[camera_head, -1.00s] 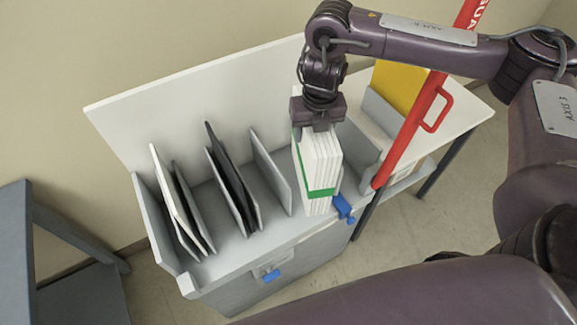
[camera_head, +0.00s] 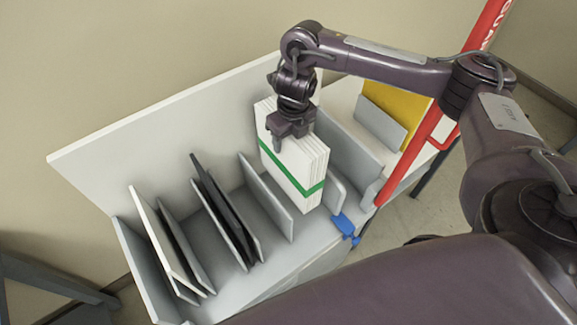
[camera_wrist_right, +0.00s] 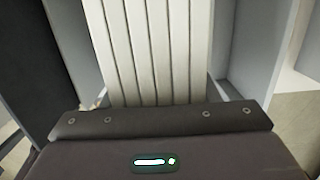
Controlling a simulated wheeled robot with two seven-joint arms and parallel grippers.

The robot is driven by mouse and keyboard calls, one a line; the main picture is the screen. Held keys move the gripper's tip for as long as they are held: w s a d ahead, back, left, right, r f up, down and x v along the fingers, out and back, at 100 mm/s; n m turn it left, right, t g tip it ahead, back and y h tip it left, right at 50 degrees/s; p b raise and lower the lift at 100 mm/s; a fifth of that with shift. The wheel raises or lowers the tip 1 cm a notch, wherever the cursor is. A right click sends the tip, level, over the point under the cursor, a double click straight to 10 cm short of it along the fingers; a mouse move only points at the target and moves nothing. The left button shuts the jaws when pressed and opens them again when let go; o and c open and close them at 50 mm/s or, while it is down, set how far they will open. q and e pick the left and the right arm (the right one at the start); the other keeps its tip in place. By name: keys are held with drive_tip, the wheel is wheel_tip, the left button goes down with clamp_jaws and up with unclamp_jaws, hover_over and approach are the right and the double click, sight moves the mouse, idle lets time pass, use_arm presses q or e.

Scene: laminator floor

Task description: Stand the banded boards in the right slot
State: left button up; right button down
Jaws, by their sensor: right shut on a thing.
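The banded boards (camera_head: 287,168) are a thick white stack with a green band, upright and slightly tilted in the head view. They are at the right end of the grey rack (camera_head: 262,285), between a grey divider (camera_head: 266,196) on their left and a grey panel (camera_head: 346,152) on their right. I cannot tell whether their bottom touches the rack floor. My right gripper (camera_head: 290,137) is shut on their top end. The right wrist view shows several white board edges (camera_wrist_right: 150,50) beyond the gripper body. My left gripper is not in view.
Grey, black and white panels (camera_head: 165,243) lean in the slots to the left. A blue clamp (camera_head: 344,227) sits on the front edge near the boards. A red bar (camera_head: 428,128) slants up at the right, before a yellow panel (camera_head: 397,100).

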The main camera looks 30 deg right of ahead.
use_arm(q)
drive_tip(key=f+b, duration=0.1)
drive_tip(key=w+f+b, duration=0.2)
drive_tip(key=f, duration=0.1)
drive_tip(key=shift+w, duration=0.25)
use_arm(e)
wheel_tip(320, 180, down, 10)
drive_tip(key=shift+w+f, duration=0.15)
drive_tip(key=shift+f, duration=0.05)
use_arm(q)
drive_tip(key=shift+b, duration=0.3)
use_arm(e)
drive_tip(key=shift+f, duration=0.15)
drive_tip(key=c, duration=0.9)
unclamp_jaws()
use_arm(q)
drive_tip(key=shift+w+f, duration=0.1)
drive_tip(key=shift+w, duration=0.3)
use_arm(e)
drive_tip(key=o, duration=0.4)
